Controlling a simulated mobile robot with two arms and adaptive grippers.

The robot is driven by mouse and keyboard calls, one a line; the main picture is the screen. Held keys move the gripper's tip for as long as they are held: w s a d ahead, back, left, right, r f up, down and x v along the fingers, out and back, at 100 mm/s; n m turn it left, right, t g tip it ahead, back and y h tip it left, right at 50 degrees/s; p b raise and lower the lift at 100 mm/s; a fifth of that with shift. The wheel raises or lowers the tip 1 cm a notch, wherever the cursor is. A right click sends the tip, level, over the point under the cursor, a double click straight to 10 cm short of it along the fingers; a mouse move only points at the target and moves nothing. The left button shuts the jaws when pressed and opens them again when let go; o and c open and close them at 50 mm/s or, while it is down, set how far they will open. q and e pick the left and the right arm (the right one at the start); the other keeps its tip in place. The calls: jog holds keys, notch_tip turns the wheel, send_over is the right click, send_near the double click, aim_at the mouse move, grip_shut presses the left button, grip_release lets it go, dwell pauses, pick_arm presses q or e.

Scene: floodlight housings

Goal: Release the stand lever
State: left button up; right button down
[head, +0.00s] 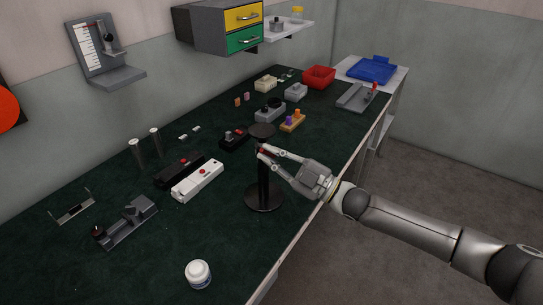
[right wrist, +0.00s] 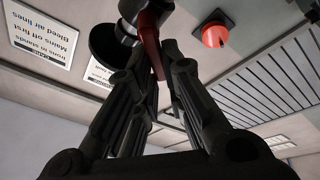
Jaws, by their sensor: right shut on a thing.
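A black stand (head: 264,180) rises from a round base on the dark green bench and has a round disc on top. My right gripper (head: 263,150) reaches in from the right, with its fingertips at the stand's upper post just below the top disc. In the right wrist view a red lever (right wrist: 151,45) hangs beside the black post, and my right gripper (right wrist: 160,62) is shut on it. The fingers hide part of the lever, so its exact angle is hard to tell. My left gripper is not in view.
A white box (head: 197,180) with a red button, a grey fixture (head: 126,222) and a white jar (head: 198,273) stand left and in front. A red bin (head: 318,76) and an orange block (head: 292,122) are farther back. Bench room is clear around the stand's base.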

jog(key=m+t, duration=0.1)
jog(key=m, duration=0.1)
jog(key=m+t, duration=0.1)
jog(key=m, duration=0.1)
jog(key=d+m+t+h+b, duration=0.1)
jog(key=m, duration=0.2)
jog(key=shift+w+r, duration=0.35)
jog(key=shift+w, duration=0.05)
jog(key=shift+w+d+r+m+t+h+p, duration=0.15)
jog(key=shift+m+t+h, duration=0.25)
jog(key=shift+m, duration=0.55)
jog(key=shift+w+d+f+m+t+h+p, duration=0.15)
jog(key=shift+m+t, duration=0.3)
jog(key=shift+m, duration=0.45)
jog(key=shift+w+d+r+m+t+h, duration=0.15)
jog(key=shift+m+t+h, duration=0.25)
jog(key=shift+m, duration=0.55)
jog(key=shift+m+t, duration=0.25)
jog(key=shift+m, duration=0.05)
jog(key=c, duration=1.5)
grip_release()
jog(key=v, duration=1.2)
jog(key=shift+r, duration=0.1)
